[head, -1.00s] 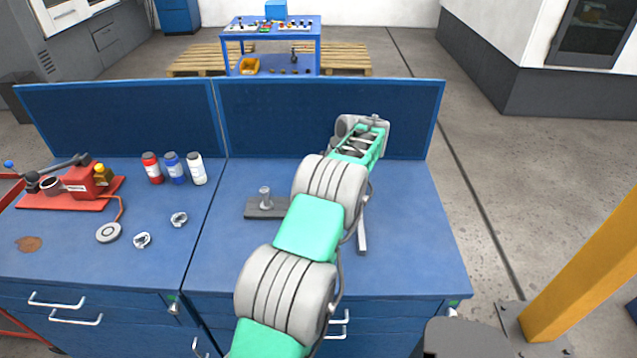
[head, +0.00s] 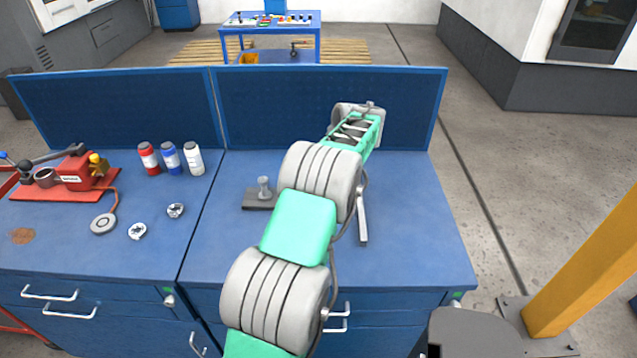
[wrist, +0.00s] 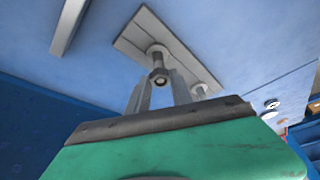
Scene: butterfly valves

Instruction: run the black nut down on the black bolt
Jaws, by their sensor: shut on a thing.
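A grey plate (wrist: 190,50) lies on the blue bench with two upright posts. The nearer post in the wrist view, the bolt (wrist: 156,53), stands between the lines of my fingers. A small dark nut (wrist: 159,77) sits at its end, between the fingertips of my gripper (wrist: 158,84). The fingers are shut on the nut; how far it is threaded cannot be told. The second post (wrist: 199,90) is right of the fingers. In the head view one post (head: 264,187) and part of the plate (head: 257,202) show; my arm hides the gripper and nut.
A grey bar (head: 362,216) lies on the bench right of my arm. A blue panel (head: 270,105) rises along the back. At left are a red tool (head: 75,175), several bottles (head: 170,160) and small metal parts (head: 138,231). The bench's right front is clear.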

